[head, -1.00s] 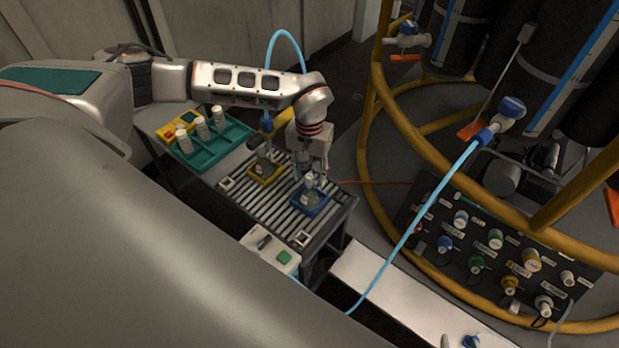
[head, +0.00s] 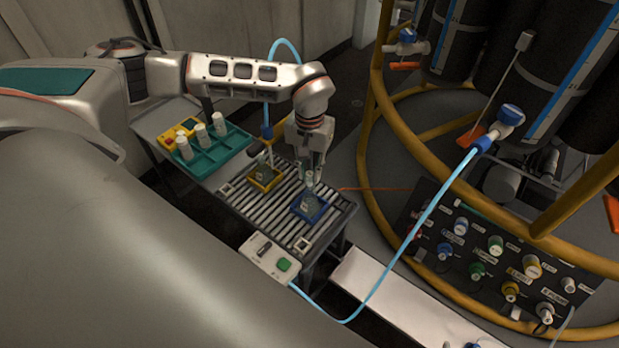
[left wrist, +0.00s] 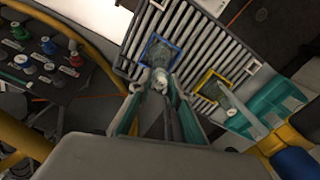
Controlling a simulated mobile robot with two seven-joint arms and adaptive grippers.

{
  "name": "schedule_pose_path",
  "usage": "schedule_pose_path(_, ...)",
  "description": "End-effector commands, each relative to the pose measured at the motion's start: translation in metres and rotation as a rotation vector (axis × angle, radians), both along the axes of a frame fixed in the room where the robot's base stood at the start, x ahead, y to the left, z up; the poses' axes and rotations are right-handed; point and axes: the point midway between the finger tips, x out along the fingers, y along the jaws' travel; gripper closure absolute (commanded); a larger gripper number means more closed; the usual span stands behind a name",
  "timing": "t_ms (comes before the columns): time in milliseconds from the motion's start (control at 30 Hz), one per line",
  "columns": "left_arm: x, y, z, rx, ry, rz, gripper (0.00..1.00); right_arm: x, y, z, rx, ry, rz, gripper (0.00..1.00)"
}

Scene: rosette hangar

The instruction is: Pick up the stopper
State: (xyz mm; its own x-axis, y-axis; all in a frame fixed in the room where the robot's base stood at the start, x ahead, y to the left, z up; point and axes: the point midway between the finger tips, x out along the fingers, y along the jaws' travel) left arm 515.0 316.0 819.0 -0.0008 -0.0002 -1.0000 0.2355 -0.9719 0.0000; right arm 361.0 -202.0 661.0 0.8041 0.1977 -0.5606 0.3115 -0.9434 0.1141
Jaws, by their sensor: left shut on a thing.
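My left gripper (head: 311,178) points down over the blue tray (head: 323,212) and is shut on the stopper (head: 310,176), a small pale piece between its fingertips. The left wrist view also shows the stopper (left wrist: 159,80) between the fingertips (left wrist: 157,88). A clear bottle (head: 309,202) stands in the blue tray just below the stopper. I cannot tell whether the stopper is still seated in the bottle's neck. My right gripper is not in view.
A yellow tray (head: 276,183) with another clear vessel sits beside it on the slatted roller table (head: 262,205). A teal rack (head: 204,163) holds white bottles. A control box (head: 270,262) with a green button is at the front. A yellow-framed rig (head: 372,120) with a light blue hose (head: 423,216) stands right.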

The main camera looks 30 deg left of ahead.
Motion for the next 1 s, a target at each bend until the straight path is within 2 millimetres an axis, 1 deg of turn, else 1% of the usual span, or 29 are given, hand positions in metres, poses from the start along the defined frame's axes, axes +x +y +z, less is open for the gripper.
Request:
schedule_pose_path(33,0.002,0.000,0.015,0.000,-0.007,-0.001,0.93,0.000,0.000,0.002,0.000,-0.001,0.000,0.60)
schedule_pose_path(300,0.002,0.000,0.091,0.001,-0.007,0.000,0.93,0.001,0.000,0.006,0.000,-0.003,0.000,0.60)
schedule_pose_path(400,0.001,0.001,0.114,0.000,-0.006,-0.001,0.93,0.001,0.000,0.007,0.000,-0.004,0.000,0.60)
schedule_pose_path(500,0.001,0.000,0.133,0.000,-0.005,0.000,0.93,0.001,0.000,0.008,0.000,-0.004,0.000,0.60)
schedule_pose_path(600,0.000,0.000,0.147,0.000,-0.003,-0.001,0.93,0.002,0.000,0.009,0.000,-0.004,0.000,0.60)
schedule_pose_path(700,0.000,0.000,0.156,0.001,-0.003,-0.001,0.93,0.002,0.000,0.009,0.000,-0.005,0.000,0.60)
schedule_pose_path(1000,0.000,0.000,0.171,0.000,-0.002,-0.001,0.93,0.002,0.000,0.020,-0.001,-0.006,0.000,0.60)
